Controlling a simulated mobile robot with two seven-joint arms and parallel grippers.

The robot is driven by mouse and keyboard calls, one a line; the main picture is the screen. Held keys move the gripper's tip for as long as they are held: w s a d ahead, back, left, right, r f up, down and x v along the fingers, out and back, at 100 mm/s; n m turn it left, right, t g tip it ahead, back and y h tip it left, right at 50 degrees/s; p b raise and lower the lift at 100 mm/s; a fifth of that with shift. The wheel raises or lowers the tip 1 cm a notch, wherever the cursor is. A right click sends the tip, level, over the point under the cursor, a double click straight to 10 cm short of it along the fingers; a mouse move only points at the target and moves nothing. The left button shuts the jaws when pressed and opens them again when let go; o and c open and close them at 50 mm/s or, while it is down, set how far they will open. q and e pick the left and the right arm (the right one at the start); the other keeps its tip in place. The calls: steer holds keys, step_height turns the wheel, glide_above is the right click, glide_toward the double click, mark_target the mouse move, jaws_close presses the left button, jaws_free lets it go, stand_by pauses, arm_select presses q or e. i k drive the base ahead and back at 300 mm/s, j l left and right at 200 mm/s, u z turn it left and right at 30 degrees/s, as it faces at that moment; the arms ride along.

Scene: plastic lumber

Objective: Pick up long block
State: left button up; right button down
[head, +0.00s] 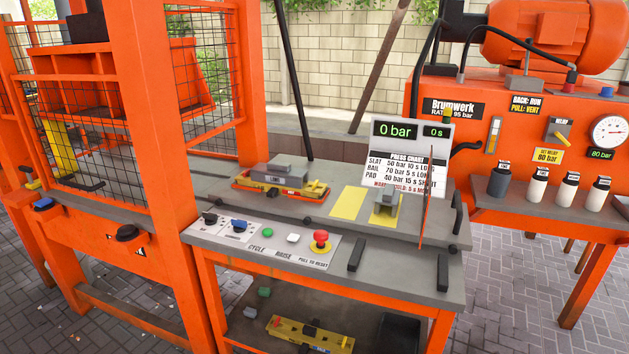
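No piece is clearly marked as the long block. A long grey block (278,176) lies on an orange and yellow mould-like base (245,187) on the grey bench top, with a smaller grey piece on top of it. A shorter grey block (386,205) stands on the right yellow floor patch of the bench. Neither of my grippers shows in the head view.
The bench's control panel (262,242) has a red stop button (320,240). A display board (411,150) reading 0 bar stands at the back right. An orange press frame (160,110) rises at left. Several bottles (537,187) line the right shelf. A yellow piece (305,336) lies on the lower shelf.

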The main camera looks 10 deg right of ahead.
mark_target(274, 172)
steer(key=i+j, duration=0.15)
steer(key=i, duration=0.35)
steer(key=i+j+z, duration=0.1)
steer(key=i+z, duration=0.25)
steer(key=i+j+z, duration=0.1)
steer(key=z, duration=0.25)
